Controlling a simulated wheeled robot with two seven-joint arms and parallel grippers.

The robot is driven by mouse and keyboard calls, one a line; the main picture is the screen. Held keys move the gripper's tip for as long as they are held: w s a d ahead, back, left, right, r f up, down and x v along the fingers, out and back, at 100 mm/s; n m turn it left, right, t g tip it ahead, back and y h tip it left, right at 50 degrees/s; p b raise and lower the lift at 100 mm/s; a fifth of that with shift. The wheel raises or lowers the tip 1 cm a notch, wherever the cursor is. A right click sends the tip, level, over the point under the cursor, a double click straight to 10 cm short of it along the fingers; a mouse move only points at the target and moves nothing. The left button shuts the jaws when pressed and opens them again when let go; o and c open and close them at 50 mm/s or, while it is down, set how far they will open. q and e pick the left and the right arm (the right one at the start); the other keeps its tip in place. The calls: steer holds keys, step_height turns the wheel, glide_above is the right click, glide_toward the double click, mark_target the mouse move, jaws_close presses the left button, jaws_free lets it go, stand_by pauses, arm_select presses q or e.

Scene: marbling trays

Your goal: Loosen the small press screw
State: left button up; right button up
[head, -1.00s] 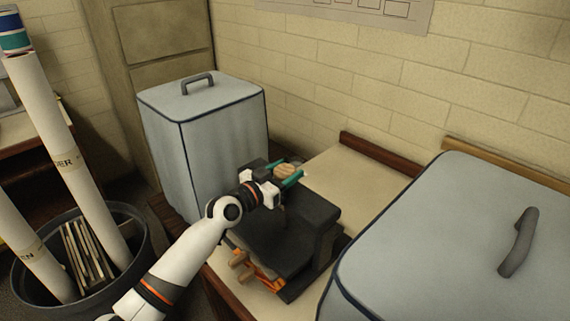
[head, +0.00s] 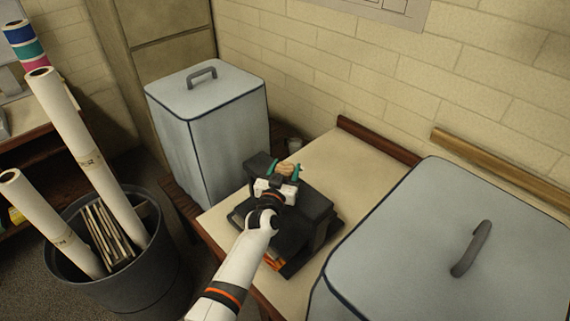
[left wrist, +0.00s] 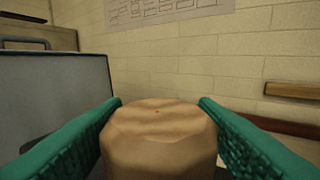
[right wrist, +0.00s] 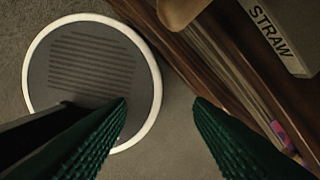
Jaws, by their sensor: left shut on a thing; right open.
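The small press (head: 315,205) is a dark block-shaped device on the pale table, partly hidden behind my left arm. Its screw has a wooden knob (head: 286,168) at the top, which also fills the lower middle of the left wrist view (left wrist: 158,135). My left gripper (head: 284,170) is shut on the knob, with a green finger on either side of it; it shows in the left wrist view too. My right gripper (right wrist: 160,105) is open and empty in the right wrist view, above the floor and away from the press.
A grey-blue covered box (head: 225,130) stands left of the press, and a larger one (head: 400,260) at the right. The pale table top (head: 345,160) is clear behind the press. A dark bin (head: 140,270) with paper rolls stands on the floor at left.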

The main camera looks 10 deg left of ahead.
stand_by(0.4)
arm_select(q)
steer(key=o, duration=1)
steer(key=s+b, duration=0.1)
steer(key=s, duration=1.1)
steer(key=shift+a+b, duration=0.3)
steer(key=shift+a, duration=0.05)
